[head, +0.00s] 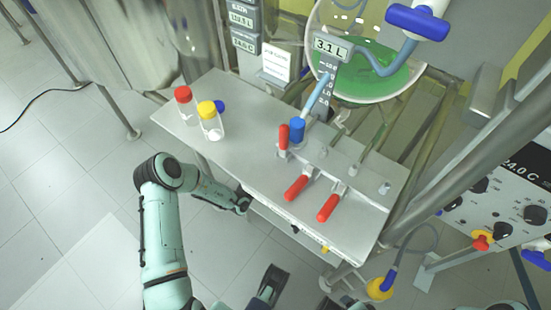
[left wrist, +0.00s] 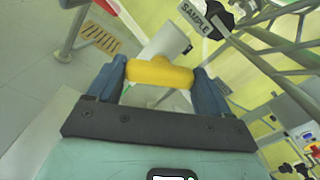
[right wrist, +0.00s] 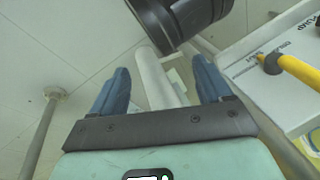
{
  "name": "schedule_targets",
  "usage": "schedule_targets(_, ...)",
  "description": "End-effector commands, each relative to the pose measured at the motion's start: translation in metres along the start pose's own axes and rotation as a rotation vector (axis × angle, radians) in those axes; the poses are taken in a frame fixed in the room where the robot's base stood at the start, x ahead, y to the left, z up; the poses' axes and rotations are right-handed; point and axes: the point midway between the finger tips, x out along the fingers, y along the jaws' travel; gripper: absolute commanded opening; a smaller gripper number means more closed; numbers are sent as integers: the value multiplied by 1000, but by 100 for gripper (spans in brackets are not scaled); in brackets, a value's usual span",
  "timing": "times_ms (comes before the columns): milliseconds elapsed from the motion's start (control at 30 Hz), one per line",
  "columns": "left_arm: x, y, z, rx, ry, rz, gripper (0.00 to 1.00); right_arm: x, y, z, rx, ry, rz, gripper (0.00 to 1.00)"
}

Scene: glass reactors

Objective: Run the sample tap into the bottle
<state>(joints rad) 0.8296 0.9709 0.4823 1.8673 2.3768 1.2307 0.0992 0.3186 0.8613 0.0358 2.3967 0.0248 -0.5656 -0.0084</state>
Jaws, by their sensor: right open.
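A red-capped bottle (head: 185,105) and a yellow-capped bottle (head: 210,121) stand upright at the left end of the grey bench. A blue cap (head: 220,106) shows just behind them. In the left wrist view a yellow handle (left wrist: 160,72) spans the gap between my left fingers, which touch both its ends; a SAMPLE label (left wrist: 195,17) is beyond it. My left gripper (left wrist: 160,85) is shut on this handle; in the head view it is hidden at the bench's front edge. My right gripper (right wrist: 160,95) is open and empty, low in front of the bench.
Red-handled valves (head: 297,188) and a blue-topped fitting (head: 297,130) stand on the bench (head: 250,115). A glass vessel of green liquid (head: 370,80) is behind. A control box (head: 515,185) is at the right. A black cylinder (right wrist: 180,18) is close beyond my right fingers.

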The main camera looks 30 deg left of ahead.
Motion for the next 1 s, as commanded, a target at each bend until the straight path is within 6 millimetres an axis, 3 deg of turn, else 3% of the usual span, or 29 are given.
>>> schedule_targets(333,1,-2,2,71,-2,-3,50,-10,-3,11,-3,-32,-2,78)
schedule_targets(1000,2,-2,1,480,-3,-2,50,-48,-15,58,-14,-176,-10,78)
